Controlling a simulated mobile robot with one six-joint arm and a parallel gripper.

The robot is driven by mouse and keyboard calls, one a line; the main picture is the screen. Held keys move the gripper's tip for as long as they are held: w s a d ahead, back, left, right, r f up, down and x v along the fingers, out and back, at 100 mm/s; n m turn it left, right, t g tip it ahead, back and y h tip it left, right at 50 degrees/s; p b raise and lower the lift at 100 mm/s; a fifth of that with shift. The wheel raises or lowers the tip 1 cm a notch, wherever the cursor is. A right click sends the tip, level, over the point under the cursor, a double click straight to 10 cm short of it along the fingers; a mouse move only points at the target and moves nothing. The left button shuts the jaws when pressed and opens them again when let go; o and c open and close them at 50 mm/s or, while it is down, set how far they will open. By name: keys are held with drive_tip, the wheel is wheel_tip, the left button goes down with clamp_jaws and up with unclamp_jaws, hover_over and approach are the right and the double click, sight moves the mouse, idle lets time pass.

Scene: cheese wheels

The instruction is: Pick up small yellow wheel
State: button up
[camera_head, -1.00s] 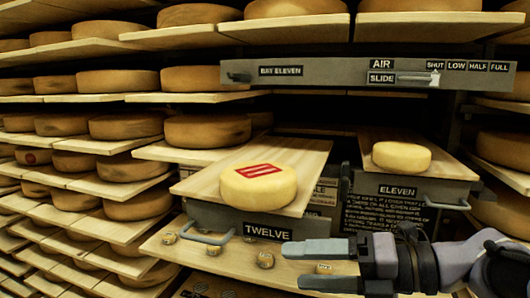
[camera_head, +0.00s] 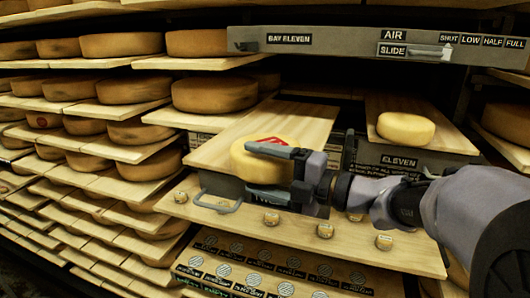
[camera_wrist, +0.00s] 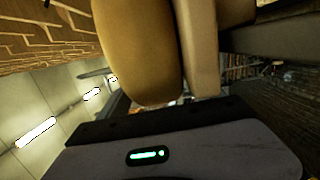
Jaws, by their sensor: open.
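A small yellow wheel (camera_head: 242,163) with a red patch on top lies flat near the front of a pulled-out wooden board (camera_head: 217,152). My gripper (camera_head: 252,172) is open in front of it. The upper finger overlaps the wheel's top in the picture, and the lower finger is below the board's edge, before the drawer front. I cannot tell whether either finger touches. The wheel's right side is hidden. In the wrist view the wheel (camera_wrist: 140,50) is very close, beside the board's edge (camera_wrist: 197,50). A plain yellow wheel (camera_head: 405,128) lies on the board labelled eleven, to the right.
A grey bar (camera_head: 345,42) with a slide spans above the boards. A lower shelf (camera_head: 300,232) holds several small labelled pieces. A drawer handle (camera_head: 216,206) sticks out at the left. Racks of large brown wheels (camera_head: 213,94) fill the left side.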

drive_tip(key=shift+w+a, duration=0.2)
drive_tip(key=shift+a, duration=0.25)
drive_tip(key=shift+s, duration=0.1)
drive_tip(key=shift+d, duration=0.15)
drive_tip(key=shift+c, duration=1.2)
clamp_jaws()
drive_tip(key=shift+r, duration=0.1)
drive_tip(key=shift+r, duration=0.1)
